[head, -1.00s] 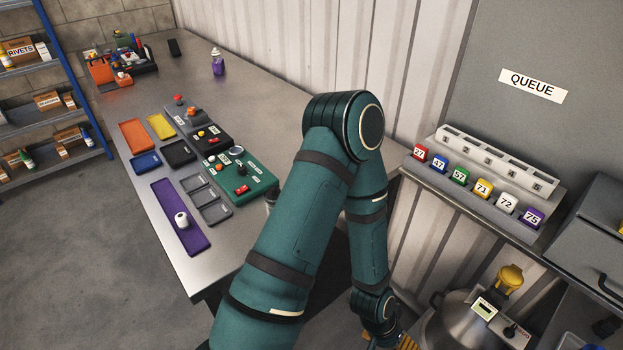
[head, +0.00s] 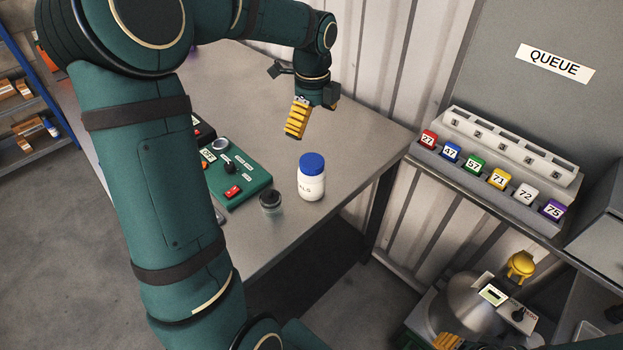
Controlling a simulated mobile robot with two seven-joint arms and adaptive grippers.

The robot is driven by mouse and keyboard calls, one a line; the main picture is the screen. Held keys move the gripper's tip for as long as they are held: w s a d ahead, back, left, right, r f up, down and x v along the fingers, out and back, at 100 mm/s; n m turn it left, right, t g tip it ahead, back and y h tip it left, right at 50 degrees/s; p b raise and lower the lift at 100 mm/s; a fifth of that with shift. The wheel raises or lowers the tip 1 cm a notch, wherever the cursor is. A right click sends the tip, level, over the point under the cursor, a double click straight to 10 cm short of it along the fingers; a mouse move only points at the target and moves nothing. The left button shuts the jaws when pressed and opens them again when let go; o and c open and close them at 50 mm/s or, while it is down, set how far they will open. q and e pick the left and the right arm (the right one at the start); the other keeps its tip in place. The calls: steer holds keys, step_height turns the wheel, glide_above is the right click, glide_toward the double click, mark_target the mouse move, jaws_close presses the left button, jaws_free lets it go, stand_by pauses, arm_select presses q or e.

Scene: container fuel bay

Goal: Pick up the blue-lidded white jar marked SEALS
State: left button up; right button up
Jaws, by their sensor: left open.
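The white jar (head: 311,184) with a blue lid stands upright on the metal bench near its right front edge. Only the letters "ALS" show on its label, which is turned partly away. My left gripper (head: 298,120) is open and empty, behind and above the jar, with its yellow ridged finger apart from the lid. Its other finger is mostly hidden. A yellow ridged piece at the bottom edge looks like part of my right gripper (head: 447,341); too little shows to tell its state.
A small dark-lidded jar (head: 271,204) stands left of the white jar, beside a green control panel (head: 238,178). The corrugated wall (head: 385,70) is behind. A shelf with numbered coloured blocks (head: 475,165) stands right, above a metal pot (head: 470,300). Bench right of the jar is clear.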

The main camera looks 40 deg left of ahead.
mark_target(312, 161)
arm_select(q)
step_height(312, 161, down, 8)
steer(key=shift+f+b, duration=0.15)
steer(key=shift+b, duration=0.55)
steer(key=f, duration=0.3)
steer(key=f+b, duration=0.1)
steer(key=f, duration=0.1)
steer(key=shift+s+d+f, duration=0.1)
steer(key=shift+s+d, duration=0.05)
steer(key=shift+s, duration=0.1)
steer(key=c, duration=1.4)
